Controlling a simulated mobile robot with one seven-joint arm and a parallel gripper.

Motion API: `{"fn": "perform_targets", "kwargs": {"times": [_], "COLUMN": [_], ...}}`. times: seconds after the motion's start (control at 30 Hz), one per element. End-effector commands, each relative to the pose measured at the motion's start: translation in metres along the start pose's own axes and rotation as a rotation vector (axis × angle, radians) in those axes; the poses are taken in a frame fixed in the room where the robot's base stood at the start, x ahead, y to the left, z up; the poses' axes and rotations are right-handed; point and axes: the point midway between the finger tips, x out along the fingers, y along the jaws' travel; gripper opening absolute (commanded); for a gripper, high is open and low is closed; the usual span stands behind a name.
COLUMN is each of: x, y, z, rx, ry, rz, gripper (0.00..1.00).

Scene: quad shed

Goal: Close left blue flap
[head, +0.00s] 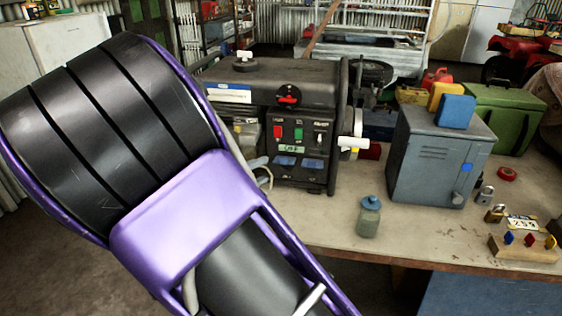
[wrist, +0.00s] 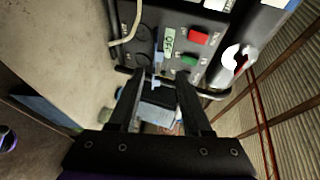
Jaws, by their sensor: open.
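The generator (head: 285,110) stands on the workbench with its front panel facing out. Low on the panel are the left blue flap (head: 284,161) and, to its right, a second blue flap (head: 312,163). In the wrist view the panel is turned; dark round sockets (wrist: 143,33) show beside thin pale-blue edges, so the flaps look raised from the panel. Which edge belongs to the left flap is hard to tell. My gripper (wrist: 156,76) is open and empty, its fingers pointing at the panel's right side. Contact cannot be judged. The head view does not show the fingers.
A red button (head: 277,131), a green button (head: 298,133) and a small display (head: 291,148) sit above the flaps. A pale cable (wrist: 118,30) hangs beside the panel. A jar (head: 368,218) and a grey-blue metal box (head: 440,155) stand to the right on the workbench (head: 330,225).

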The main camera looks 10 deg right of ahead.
Motion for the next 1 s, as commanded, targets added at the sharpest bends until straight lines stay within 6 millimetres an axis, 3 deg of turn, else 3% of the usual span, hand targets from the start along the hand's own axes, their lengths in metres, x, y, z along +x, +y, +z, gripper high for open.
{"fn": "perform_targets", "kwargs": {"times": [0.2, 0.43, 0.63, 0.9, 1.0], "x": [0.050, 0.088, 0.102, 0.104, 0.104], "y": [0.002, 0.001, 0.000, -0.001, 0.000], "z": [-0.001, 0.000, 0.000, 0.000, 0.000], "rx": [0.001, 0.002, 0.002, 0.002, 0.002], "ry": [0.004, 0.001, 0.001, 0.000, 0.000], "rz": [-0.001, -0.001, 0.000, 0.000, 0.000], "gripper": [0.49, 0.49, 0.49, 0.49, 0.34]}}
